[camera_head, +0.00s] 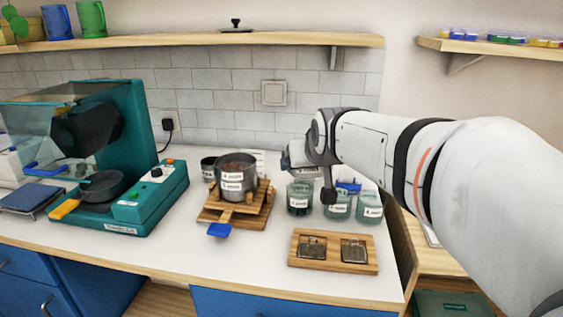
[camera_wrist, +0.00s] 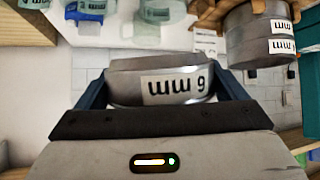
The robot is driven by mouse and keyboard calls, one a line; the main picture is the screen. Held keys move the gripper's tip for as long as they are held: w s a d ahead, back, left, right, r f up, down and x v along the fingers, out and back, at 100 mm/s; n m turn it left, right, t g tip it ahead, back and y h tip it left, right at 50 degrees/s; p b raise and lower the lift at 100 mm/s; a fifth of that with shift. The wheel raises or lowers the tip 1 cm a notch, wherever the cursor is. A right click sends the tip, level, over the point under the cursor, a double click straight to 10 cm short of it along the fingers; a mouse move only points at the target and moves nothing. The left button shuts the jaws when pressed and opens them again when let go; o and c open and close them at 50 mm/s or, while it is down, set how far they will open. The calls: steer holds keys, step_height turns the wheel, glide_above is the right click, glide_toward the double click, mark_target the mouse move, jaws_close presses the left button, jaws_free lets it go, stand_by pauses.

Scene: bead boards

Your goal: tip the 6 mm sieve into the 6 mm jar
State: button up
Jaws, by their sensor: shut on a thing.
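My gripper (camera_wrist: 165,95) is shut on a grey metal sieve (camera_wrist: 120,70) marked "6 mm". Its label appears upside down in the wrist view, where the jars and other labels are inverted too. In the head view, my gripper (camera_head: 308,158) is raised above the counter, over the leftmost of three glass jars (camera_head: 299,203). The middle jar (camera_head: 337,213) and right jar (camera_head: 369,217) stand beside it. The jar labels are too small to read surely, so I cannot tell which is the 6 mm jar. The sieve's contents are hidden.
Stacked sieves (camera_head: 234,168) stand on a wooden stand (camera_head: 240,213) left of the jars. A wooden tray (camera_head: 305,262) with two inset squares lies in front. A teal machine (camera_head: 150,185) stands further left. The shelf (camera_head: 200,40) runs above.

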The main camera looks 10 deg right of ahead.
steer(key=shift+b, duration=0.65)
steer(key=shift+t+b, duration=0.3)
steer(key=shift+b, duration=0.15)
step_height(320, 180, up, 2)
steer(key=t+b, duration=0.2)
steer(key=b, duration=0.3)
steer(key=shift+r+t+b, duration=0.35)
steer(key=shift+r+t, duration=0.05)
steer(key=shift+r, duration=0.1)
